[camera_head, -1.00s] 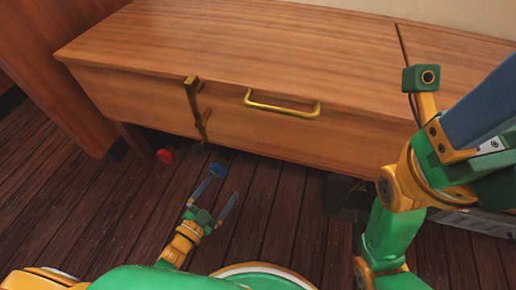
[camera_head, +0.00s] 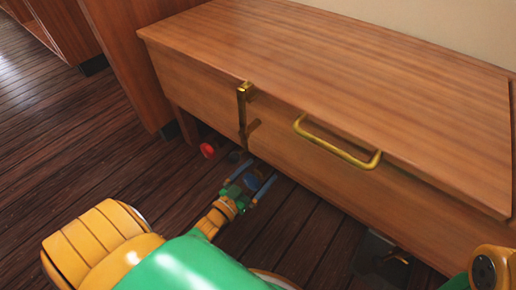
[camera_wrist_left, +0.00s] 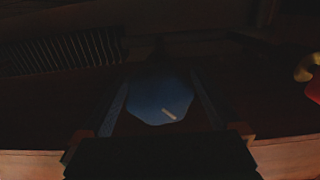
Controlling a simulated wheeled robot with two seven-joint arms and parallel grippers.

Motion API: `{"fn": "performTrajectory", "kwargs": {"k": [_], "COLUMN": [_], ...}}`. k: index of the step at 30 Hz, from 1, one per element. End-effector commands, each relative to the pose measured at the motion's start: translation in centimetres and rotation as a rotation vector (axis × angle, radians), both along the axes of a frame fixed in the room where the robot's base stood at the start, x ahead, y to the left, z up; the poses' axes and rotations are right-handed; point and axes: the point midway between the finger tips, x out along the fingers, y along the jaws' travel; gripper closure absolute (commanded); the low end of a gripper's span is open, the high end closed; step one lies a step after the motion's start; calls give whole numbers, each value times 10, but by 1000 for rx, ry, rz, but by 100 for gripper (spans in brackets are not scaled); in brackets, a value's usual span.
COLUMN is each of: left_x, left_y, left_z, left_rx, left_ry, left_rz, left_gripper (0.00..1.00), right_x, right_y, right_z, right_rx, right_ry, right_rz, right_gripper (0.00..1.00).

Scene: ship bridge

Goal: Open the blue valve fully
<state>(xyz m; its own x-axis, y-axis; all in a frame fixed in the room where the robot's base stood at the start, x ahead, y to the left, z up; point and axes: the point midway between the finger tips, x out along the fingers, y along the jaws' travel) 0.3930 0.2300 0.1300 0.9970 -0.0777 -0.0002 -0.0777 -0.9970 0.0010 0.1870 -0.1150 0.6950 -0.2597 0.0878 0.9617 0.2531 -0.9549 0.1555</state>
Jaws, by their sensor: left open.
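The blue valve (camera_head: 251,180) is low under the wooden cabinet, near the floor, partly hidden by my left gripper in the head view. My left gripper (camera_head: 258,171) is open, with its two fingers reaching in toward the cabinet's underside on either side of the valve. In the left wrist view, the dark blue valve (camera_wrist_left: 158,96) shows between the two finger pads (camera_wrist_left: 160,112). The picture is too dark to tell whether the fingers touch it. My right gripper is out of view.
A red valve (camera_head: 208,150) sits left of the blue one and shows at the wrist view's right edge (camera_wrist_left: 313,88). The wooden cabinet (camera_head: 330,62) overhangs the valves, with a brass latch (camera_head: 243,112) and handle (camera_head: 335,142). Open plank floor (camera_head: 75,150) lies left.

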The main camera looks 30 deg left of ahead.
Motion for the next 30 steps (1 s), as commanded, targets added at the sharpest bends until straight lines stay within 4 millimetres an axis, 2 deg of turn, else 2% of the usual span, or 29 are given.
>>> {"fn": "performTrajectory", "kwargs": {"k": [1, 2, 9, 10, 11, 20, 30], "left_x": [0, 0, 0, 0, 0, 0, 0], "left_y": [0, 0, 0, 0, 0, 0, 2], "left_z": [0, 0, 0, 0, 0, 1, 1], "left_rx": [0, 0, 1, 1, 1, -49, -301], "left_ry": [0, 0, 0, 0, 0, 4, 24], "left_rz": [0, 0, 0, 0, 0, -1, -1], "left_gripper": [2, 7, 72, 80, 84, 84, 84], "right_x": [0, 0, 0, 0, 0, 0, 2], "right_y": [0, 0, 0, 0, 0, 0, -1], "right_z": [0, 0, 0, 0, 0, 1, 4], "right_rx": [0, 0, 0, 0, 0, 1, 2], "right_ry": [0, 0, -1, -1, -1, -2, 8], "right_rz": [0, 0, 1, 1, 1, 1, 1], "right_gripper": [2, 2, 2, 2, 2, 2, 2]}}
